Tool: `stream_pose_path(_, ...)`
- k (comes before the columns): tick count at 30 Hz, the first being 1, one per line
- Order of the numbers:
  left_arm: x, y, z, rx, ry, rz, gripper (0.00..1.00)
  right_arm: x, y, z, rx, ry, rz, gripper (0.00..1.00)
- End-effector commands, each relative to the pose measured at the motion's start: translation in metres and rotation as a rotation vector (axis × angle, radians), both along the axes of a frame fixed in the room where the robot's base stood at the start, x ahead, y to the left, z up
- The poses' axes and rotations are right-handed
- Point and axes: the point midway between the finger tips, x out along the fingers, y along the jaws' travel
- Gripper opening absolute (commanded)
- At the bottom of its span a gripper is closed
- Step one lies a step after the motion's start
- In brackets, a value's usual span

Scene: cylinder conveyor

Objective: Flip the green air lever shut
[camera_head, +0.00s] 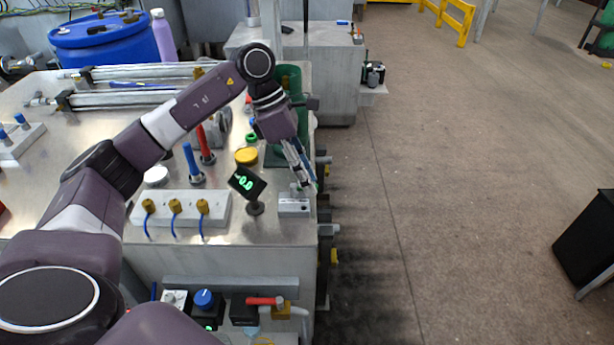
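I cannot make out a green air lever for certain. My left gripper (304,180) points down near the right edge of the metal table, just above a small grey block (294,206). Its fingers lie close together and are seen from the side, so I cannot tell whether they are open or shut. A green cylinder (290,82) stands behind my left wrist, partly hidden by it. A small green ring (251,138) lies left of the gripper. A red lever (262,301) sits on a brass valve at the table's front. My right gripper is not in view.
A small display reading 0.0 (247,182) stands close left of the gripper. A white block with brass fittings (180,222), a yellow cap (246,156), and red and blue rods (206,146) stand nearby. The floor (450,190) to the right is mostly clear.

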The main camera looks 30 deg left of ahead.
Motion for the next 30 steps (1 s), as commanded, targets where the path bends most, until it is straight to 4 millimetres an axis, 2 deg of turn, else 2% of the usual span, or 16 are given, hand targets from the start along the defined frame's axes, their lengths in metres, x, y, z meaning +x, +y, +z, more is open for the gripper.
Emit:
stream_pose_path(4,0.0,0.002,0.004,0.001,-0.001,0.0,0.28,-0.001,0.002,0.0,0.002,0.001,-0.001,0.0)
stream_pose_path(7,0.0,0.007,0.015,0.001,-0.002,0.002,0.28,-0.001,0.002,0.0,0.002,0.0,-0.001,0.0)
stream_pose_path(15,-0.002,0.031,0.067,-0.001,-0.005,0.002,0.28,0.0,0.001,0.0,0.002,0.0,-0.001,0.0)
stream_pose_path(21,-0.004,0.045,0.097,-0.001,-0.002,0.002,0.28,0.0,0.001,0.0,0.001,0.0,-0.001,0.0)
stream_pose_path(30,-0.005,0.051,0.109,-0.001,-0.001,0.0,0.28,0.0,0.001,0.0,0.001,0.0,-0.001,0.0)
